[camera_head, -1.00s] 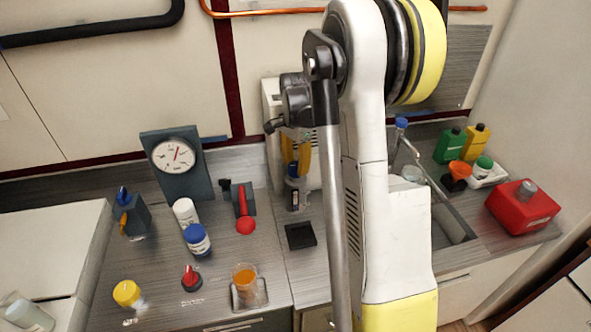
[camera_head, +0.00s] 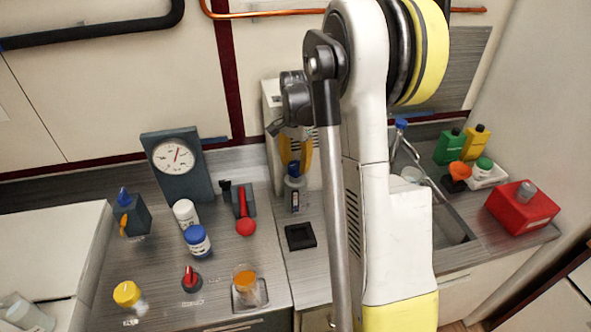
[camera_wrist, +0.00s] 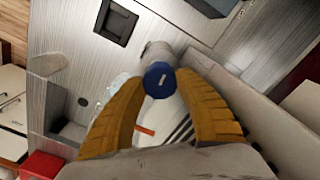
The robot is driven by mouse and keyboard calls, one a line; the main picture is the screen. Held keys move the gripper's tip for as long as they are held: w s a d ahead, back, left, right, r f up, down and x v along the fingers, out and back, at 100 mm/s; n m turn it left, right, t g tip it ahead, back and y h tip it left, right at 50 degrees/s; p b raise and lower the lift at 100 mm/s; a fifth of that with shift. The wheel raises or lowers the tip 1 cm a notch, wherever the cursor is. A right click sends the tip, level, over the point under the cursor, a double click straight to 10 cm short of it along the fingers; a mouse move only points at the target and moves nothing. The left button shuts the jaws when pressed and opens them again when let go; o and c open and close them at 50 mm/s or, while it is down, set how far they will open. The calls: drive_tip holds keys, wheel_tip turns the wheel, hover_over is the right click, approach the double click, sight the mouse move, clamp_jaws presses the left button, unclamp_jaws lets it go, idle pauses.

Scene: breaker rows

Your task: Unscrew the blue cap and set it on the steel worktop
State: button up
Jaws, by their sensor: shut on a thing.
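The blue cap (camera_wrist: 160,80), with a pale mark on top, sits between the two yellow fingers of my gripper (camera_wrist: 161,84), which is shut on it. Behind the cap in the wrist view is the pale bottle (camera_wrist: 157,51); I cannot tell how far the cap is threaded on it. In the head view the bottle (camera_head: 294,200) stands upright on the steel worktop (camera_head: 272,222), with my gripper (camera_head: 294,166) above it, pointing down at the cap. My arm hides part of the worktop to the right.
A black square tray (camera_head: 300,236) lies just in front of the bottle. A sink (camera_head: 450,232) and red box (camera_head: 522,207) are right.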

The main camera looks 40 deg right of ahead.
sight(295, 165)
drive_tip(key=shift+r+p, duration=1.3)
drive_tip(key=shift+r, duration=0.85)
drive_tip(key=shift+f, duration=0.1)
